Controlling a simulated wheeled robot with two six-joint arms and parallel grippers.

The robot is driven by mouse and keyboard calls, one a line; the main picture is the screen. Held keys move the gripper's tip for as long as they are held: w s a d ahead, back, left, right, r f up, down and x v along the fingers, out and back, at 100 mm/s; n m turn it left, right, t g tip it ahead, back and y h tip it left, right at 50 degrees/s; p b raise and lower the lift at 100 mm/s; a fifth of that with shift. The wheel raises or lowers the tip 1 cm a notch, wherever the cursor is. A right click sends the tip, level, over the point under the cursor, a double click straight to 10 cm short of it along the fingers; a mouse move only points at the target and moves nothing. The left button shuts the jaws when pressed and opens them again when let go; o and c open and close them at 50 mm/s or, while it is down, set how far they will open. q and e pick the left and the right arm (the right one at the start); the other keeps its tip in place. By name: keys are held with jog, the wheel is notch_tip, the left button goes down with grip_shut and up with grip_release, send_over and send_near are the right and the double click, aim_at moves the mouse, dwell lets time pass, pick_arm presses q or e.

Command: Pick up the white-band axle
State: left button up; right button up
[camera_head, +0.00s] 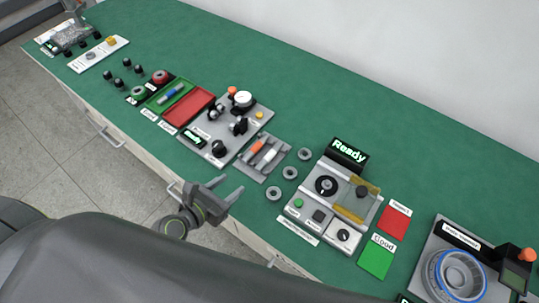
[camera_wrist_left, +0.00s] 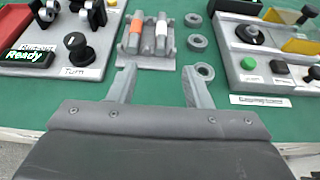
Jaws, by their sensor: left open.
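The white-band axle (camera_head: 268,156) lies in a grey rack (camera_head: 248,166) beside an orange-band axle (camera_head: 256,147). In the left wrist view the white-band axle (camera_wrist_left: 164,38) is on the right of the rack, and the orange-band axle (camera_wrist_left: 135,36) is on its left. My left gripper (camera_head: 231,187) is open and empty at the front edge of the table, short of the rack. In the left wrist view its two fingers (camera_wrist_left: 158,78) point toward the rack, apart from both axles. My right gripper is in neither view.
Several grey rings (camera_head: 289,173) lie right of the rack, one close to my right finger in the wrist view. A station with a "Ready" display (camera_head: 325,205) stands to the right, another (camera_head: 215,140) to the left. A blue-banded axle (camera_head: 172,94) lies on a green tray.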

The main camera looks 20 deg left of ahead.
aim_at(266, 158)
pick_arm(q)
jog(key=x, duration=1.7)
jog(key=shift+w+d+p, duration=0.1)
jog(key=shift+d+p, duration=0.05)
jog(key=shift+p, duration=0.15)
jog(key=shift+r, duration=0.1)
jog(key=shift+c, duration=0.2)
grip_shut()
